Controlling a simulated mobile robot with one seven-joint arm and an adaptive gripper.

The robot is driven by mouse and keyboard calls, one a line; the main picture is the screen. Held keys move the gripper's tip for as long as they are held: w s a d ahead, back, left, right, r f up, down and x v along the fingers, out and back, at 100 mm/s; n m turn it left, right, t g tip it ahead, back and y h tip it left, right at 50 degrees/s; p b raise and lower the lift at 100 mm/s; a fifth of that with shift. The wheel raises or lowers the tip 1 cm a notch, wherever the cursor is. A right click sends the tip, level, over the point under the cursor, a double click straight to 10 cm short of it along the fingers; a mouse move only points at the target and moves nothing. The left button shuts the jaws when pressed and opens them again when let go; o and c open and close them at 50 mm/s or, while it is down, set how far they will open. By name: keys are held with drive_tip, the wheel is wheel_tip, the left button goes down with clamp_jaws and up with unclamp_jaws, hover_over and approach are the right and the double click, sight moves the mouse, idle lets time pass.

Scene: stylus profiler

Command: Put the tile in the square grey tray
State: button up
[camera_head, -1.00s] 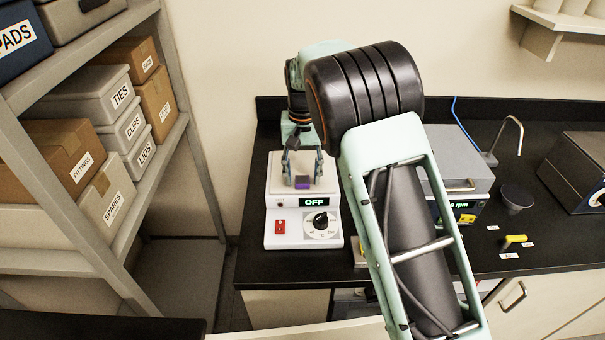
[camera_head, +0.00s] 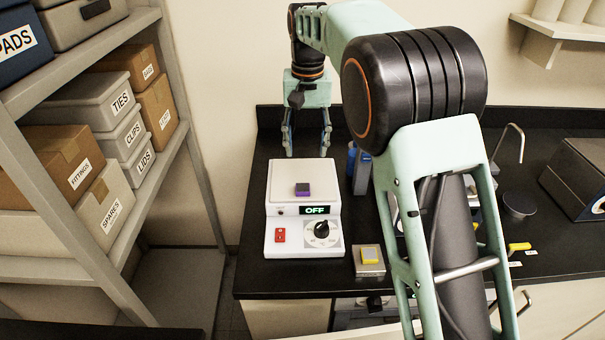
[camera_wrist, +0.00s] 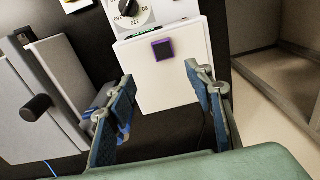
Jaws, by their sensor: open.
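A small dark square piece with purple edges (camera_head: 302,189), which looks like the tile, lies on the white top of a device. It also shows in the wrist view (camera_wrist: 163,49). My gripper (camera_head: 307,152) is open and empty, behind the device, apart from the purple-edged piece. In the wrist view its fingers (camera_wrist: 158,76) are spread, with that piece beyond them.
The white device (camera_head: 278,218) has a dial, a red switch and a display reading OFF. A blue bottle (camera_head: 351,158) stands right of it. My arm hides part of the counter. A shelf with boxes (camera_head: 103,205) stands left.

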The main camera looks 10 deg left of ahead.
drive_tip(key=d+f+t+b, duration=0.1)
drive_tip(key=d+f+b, duration=0.1)
drive_tip(key=t+y+b, duration=0.1)
drive_tip(key=t+b, duration=0.2)
approach(303, 188)
drive_tip(key=shift+w+a+f, duration=0.2)
drive_tip(key=shift+w+f, duration=0.15)
drive_tip(key=shift+f, duration=0.2)
drive_tip(key=shift+w+a+f, duration=0.15)
drive_tip(key=shift+w+f, duration=0.2)
drive_tip(key=shift+f, duration=0.2)
drive_tip(key=shift+s+d+p+x, duration=0.15)
drive_tip(key=shift+p+x, duration=0.05)
drive_tip(key=shift+x, duration=1.15)
drive_tip(key=shift+s+d+p+x, duration=0.1)
drive_tip(key=shift+s+p+x, duration=0.1)
drive_tip(key=shift+x, duration=1.1)
drive_tip(key=shift+w+f, duration=0.1)
drive_tip(key=shift+f, duration=0.05)
drive_tip(key=shift+c, duration=0.4)
drive_tip(key=c, duration=1)
drive_tip(key=shift+c, duration=0.2)
